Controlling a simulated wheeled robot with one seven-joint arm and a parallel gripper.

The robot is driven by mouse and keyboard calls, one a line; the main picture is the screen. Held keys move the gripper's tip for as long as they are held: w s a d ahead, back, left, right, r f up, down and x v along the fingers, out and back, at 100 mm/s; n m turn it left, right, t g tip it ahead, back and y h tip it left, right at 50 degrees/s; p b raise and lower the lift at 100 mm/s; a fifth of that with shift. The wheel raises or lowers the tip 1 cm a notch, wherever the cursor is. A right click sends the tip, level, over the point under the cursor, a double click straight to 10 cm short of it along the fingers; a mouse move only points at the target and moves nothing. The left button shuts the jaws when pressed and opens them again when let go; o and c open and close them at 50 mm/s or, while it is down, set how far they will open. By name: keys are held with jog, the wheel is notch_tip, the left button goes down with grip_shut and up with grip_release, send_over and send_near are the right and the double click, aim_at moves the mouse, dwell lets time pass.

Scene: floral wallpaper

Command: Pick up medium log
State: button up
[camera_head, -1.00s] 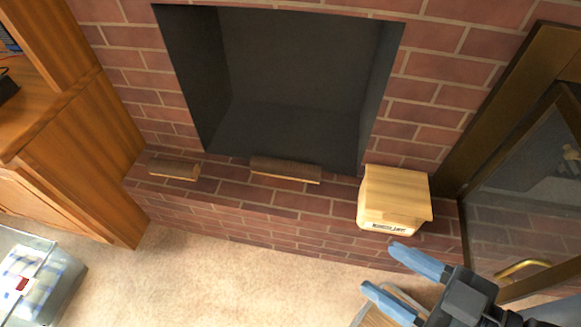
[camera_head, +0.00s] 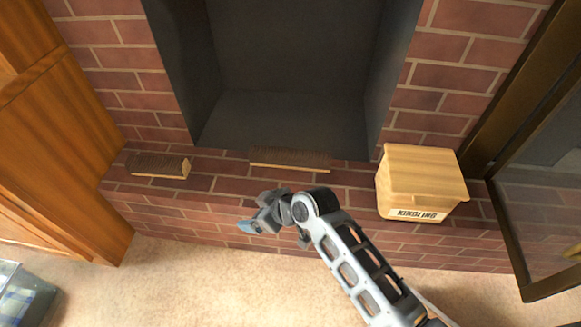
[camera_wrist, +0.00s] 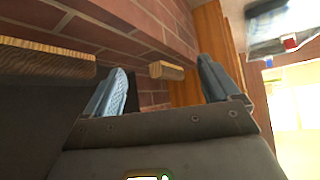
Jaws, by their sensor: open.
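Two split logs lie on the brick hearth ledge, and I cannot tell from size alone which is the medium one. The shorter log (camera_head: 158,166) is at the left; the longer log (camera_head: 290,160) lies before the firebox opening. My gripper (camera_head: 248,226) is in front of and below the longer log, partly hidden by my wrist. In the wrist view my gripper (camera_wrist: 163,66) is open and empty. The shorter log (camera_wrist: 166,70) shows beyond and between its blue fingers. The longer log (camera_wrist: 45,58) is at the left, outside the fingers.
A wooden kindling box (camera_head: 420,182) stands on the ledge at right, beside a glass-paned door (camera_head: 545,200). A wooden cabinet (camera_head: 70,170) borders the ledge at left. A clear bin (camera_head: 20,300) stands on the carpet at lower left. The ledge between the logs is clear.

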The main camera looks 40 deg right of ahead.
aim_at(294, 151)
jog(key=w+d+f+n+g+b, duration=0.1)
jog(key=w+d+b, duration=0.1)
jog(key=w+d, duration=0.1)
jog(key=w+d+f+n+b, duration=0.1)
jog(key=w+d, duration=0.2)
jog(key=d, duration=0.2)
jog(key=w+d+f+n+g+b, duration=0.1)
jog(key=w+d+b, duration=0.1)
jog(key=d, duration=0.2)
jog(key=shift+w+d+f+g+y+b, duration=0.2)
jog(key=shift+w+d+g+y+b, duration=0.1)
jog(key=shift+w+d+b, duration=0.1)
jog(key=d+g+b, duration=0.1)
jog(key=d, duration=0.3)
jog(key=d+r+n+b, duration=0.1)
jog(key=d, duration=0.4)
jog(key=d+r+n+g+b, duration=0.1)
jog(key=d+b, duration=0.1)
jog(key=d, duration=0.2)
jog(key=shift+w+d+g, duration=0.2)
jog(key=shift+g, duration=0.1)
jog(key=shift+b+x, duration=0.6)
jog(key=shift+x, duration=0.45)
jog(key=shift+w+b+x, duration=0.15)
jog(key=shift+b+x, duration=0.65)
jog(key=shift+x, duration=0.5)
jog(key=shift+w+b+x, duration=0.15)
jog(key=shift+b+x, duration=0.65)
jog(key=shift+x, duration=0.55)
jog(key=shift+r, duration=0.15)
